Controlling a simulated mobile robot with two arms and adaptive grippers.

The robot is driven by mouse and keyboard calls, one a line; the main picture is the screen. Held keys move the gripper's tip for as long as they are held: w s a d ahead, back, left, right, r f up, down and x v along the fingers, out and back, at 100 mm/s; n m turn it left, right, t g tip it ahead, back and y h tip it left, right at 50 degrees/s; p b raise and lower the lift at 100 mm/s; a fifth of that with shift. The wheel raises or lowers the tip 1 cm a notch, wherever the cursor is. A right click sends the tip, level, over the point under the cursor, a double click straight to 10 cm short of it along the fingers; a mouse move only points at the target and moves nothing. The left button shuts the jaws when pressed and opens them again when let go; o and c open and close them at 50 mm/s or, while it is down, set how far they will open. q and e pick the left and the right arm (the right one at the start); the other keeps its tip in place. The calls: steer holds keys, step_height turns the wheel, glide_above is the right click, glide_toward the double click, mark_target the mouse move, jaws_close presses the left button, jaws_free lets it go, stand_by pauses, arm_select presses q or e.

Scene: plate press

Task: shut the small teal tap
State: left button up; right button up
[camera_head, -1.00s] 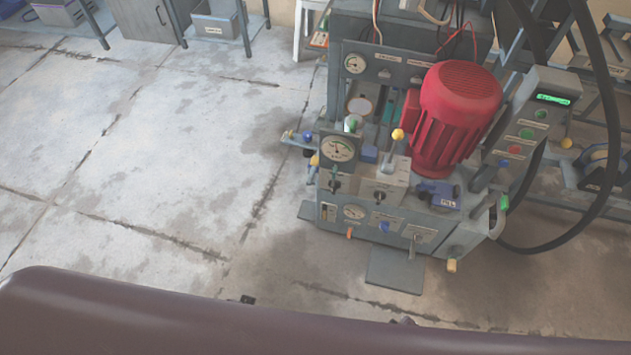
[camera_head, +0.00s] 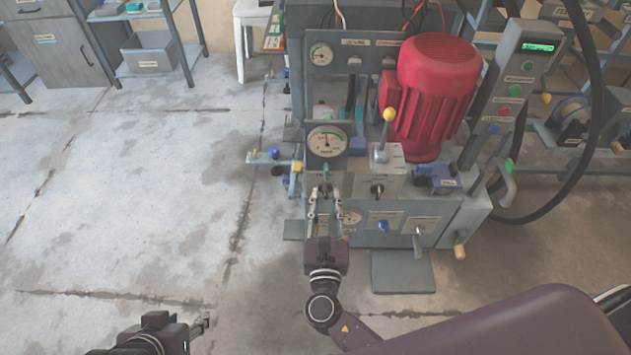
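The press stand carries a round dial gauge (camera_head: 327,141). Just below it is a small tap with a teal-looking part (camera_head: 326,173), partly hidden by my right gripper. My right gripper (camera_head: 325,193) points away from me, its two fingers apart, with the tips at the tap, one on each side. I cannot tell whether they touch it. My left gripper (camera_head: 204,324) is low at the left, over the floor and well away from the press. Its fingers are small and seen from the side, so its opening is unclear.
A red motor (camera_head: 434,90) stands behind. The floor at left is clear.

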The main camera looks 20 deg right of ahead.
mark_target(326, 175)
steer(key=x, duration=0.6)
steer(key=shift+w+d+f+b, duration=0.1)
steer(key=shift+b, duration=0.25)
steer(key=shift+w+d, duration=0.1)
steer(key=shift+w, duration=0.4)
arm_select(q)
steer(key=w+d+r+t, duration=0.2)
steer(key=w, duration=0.3)
steer(key=shift+r+h, duration=0.25)
steer(key=shift+h, duration=0.05)
steer(key=shift+w, duration=0.1)
arm_select(e)
jaws_close()
